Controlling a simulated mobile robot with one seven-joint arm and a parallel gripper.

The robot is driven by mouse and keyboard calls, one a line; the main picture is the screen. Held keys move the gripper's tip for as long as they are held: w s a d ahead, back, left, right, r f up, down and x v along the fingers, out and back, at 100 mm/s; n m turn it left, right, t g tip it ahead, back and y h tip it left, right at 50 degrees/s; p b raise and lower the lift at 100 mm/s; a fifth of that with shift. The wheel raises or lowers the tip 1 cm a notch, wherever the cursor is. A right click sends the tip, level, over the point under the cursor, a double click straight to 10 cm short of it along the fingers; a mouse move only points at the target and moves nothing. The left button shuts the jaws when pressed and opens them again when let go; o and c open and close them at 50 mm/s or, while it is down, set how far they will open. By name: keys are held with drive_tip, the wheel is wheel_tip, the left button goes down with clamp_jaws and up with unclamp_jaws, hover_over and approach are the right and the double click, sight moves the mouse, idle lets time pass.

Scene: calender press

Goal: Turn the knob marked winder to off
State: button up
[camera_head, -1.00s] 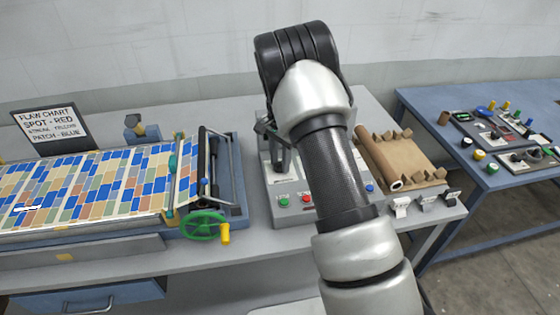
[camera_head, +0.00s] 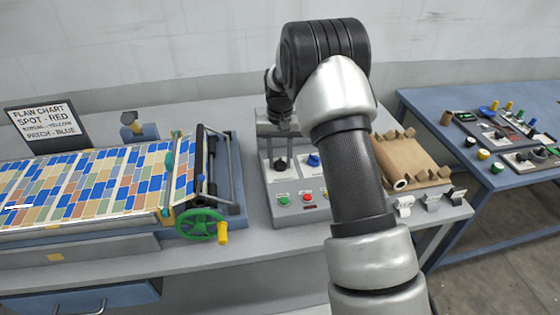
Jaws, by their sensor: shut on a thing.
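The grey control panel (camera_head: 284,217) stands on the bench in the middle of the head view. A dark knob (camera_head: 280,164) and a blue knob (camera_head: 313,160) show on its white-plated top. Their markings are too small to read, so I cannot tell which is winder. My gripper (camera_head: 279,133) points down over the far left part of the panel, behind the dark knob in the picture. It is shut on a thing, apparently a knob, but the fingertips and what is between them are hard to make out. My arm hides the panel's right part.
A green button (camera_head: 283,199) and a red button (camera_head: 307,197) sit on the panel's front. The patterned web machine with a green handwheel (camera_head: 201,224) stands left. A brown roll (camera_head: 404,160) lies right. A blue table (camera_head: 512,179) with more controls is further right.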

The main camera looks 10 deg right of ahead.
sight(280, 161)
drive_tip(key=shift+n, duration=1.1)
drive_tip(key=o, duration=1)
drive_tip(key=shift+o, duration=0.2)
drive_tip(key=shift+r, duration=0.1)
wheel_tip(280, 161, up, 17)
drive_tip(key=shift+r, duration=0.15)
